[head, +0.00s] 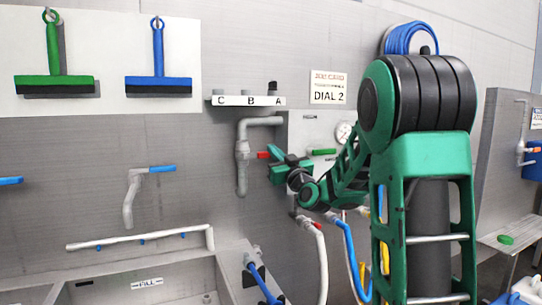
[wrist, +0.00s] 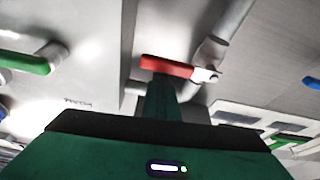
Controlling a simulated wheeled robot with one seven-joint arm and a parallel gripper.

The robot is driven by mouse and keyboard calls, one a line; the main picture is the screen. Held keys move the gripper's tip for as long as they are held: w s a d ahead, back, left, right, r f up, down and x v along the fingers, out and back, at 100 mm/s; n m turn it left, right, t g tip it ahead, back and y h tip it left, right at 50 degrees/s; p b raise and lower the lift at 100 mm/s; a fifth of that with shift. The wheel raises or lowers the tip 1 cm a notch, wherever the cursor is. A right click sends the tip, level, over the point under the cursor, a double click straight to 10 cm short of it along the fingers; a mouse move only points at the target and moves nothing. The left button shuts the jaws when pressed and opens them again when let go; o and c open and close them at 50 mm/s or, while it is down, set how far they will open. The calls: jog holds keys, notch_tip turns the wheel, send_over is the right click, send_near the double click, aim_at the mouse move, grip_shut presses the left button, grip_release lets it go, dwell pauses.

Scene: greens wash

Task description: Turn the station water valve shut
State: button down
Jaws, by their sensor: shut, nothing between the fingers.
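A valve with a red lever handle (head: 263,155) sits on a grey wall pipe (head: 242,178). In the head view the handle points right, roughly across the vertical pipe. In the wrist view the red handle (wrist: 165,66) extends left from its pivot (wrist: 205,74), and the pipe runs diagonally past it. My gripper (head: 272,155) is shut and empty at the handle's right end. In the wrist view its green fingers (wrist: 162,100) reach up to the handle's lower edge. I cannot tell whether they touch it. My gripper partly hides the handle's end in the head view.
A panel with a green handle (head: 322,152) and a gauge (head: 343,132) is right of the valve. A blue-handled faucet (head: 160,169) is left, above a sink (head: 185,280). A shelf (head: 248,100) marked C, B, A is above. Hoses (head: 345,245) hang below my arm.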

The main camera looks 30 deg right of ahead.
jog(key=s+a, duration=0.1)
jog(key=s, duration=0.8)
jog(key=shift+s+r, duration=0.15)
jog(key=shift+r, duration=0.1)
jog(key=shift+a, duration=0.15)
jog(key=s+a+f+g+y, duration=0.1)
jog(key=s+a+f+g, duration=0.2)
jog(key=f, duration=0.4)
jog(key=s+a+f+g+y, duration=0.1)
jog(key=s+f+g, duration=0.25)
jog(key=f, duration=0.35)
jog(key=s+a+f+g+y, duration=0.1)
jog(key=s+a+f+g, duration=0.1)
jog(key=f+g, duration=0.4)
jog(key=s+f+m+g, duration=0.3)
jog(key=s+f+g, duration=0.1)
jog(key=s, duration=1)
jog(key=s+d+f+m+g+h, duration=0.1)
jog(key=s+f+m+g, duration=0.2)
jog(key=s, duration=1)
notch_tip(320, 180, down, 3)
jog(key=shift+s+r+g, duration=0.15)
jog(key=shift+s+g, duration=0.2)
jog(key=shift+g, duration=0.9)
